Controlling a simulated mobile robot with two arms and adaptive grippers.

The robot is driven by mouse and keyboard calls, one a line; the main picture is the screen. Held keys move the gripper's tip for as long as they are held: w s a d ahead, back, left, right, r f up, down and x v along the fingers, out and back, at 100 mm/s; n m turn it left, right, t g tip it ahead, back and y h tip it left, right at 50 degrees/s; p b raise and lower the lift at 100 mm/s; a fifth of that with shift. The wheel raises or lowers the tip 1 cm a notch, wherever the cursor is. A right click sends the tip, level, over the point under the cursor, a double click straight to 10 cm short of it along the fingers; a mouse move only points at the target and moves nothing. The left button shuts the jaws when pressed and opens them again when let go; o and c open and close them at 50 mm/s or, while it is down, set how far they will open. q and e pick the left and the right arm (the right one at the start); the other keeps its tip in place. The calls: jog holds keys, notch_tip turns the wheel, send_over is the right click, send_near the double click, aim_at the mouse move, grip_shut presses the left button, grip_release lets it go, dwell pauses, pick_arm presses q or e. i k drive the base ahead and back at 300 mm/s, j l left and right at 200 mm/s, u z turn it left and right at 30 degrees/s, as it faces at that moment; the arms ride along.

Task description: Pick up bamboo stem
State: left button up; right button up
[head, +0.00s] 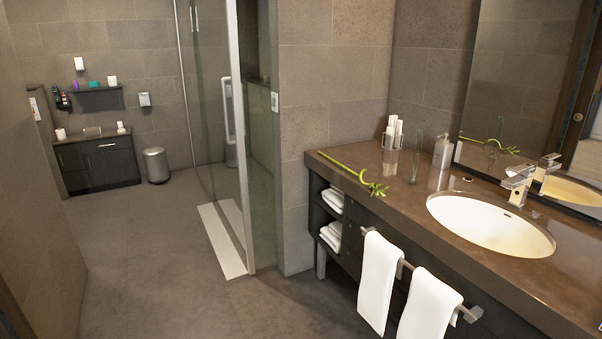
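The bamboo stem (344,169) is a thin bright green stalk lying on the brown vanity counter (410,208). It runs from the counter's far left end toward the front edge, with curled leaves (378,189) at its near right end. A slim clear glass vase (416,158) stands on the counter just right of the leaves. Neither of my grippers shows in the head view.
A tumbler with white rolls (393,133) and a soap bottle (442,151) stand near the wall. The sink (490,222) and faucet (517,183) are at right. White towels (378,282) hang on a front rail. A glass shower door (235,130) stands left of the vanity. The floor (160,260) is clear.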

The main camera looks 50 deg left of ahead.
aim_at(371, 186)
jog(key=u, duration=1.15)
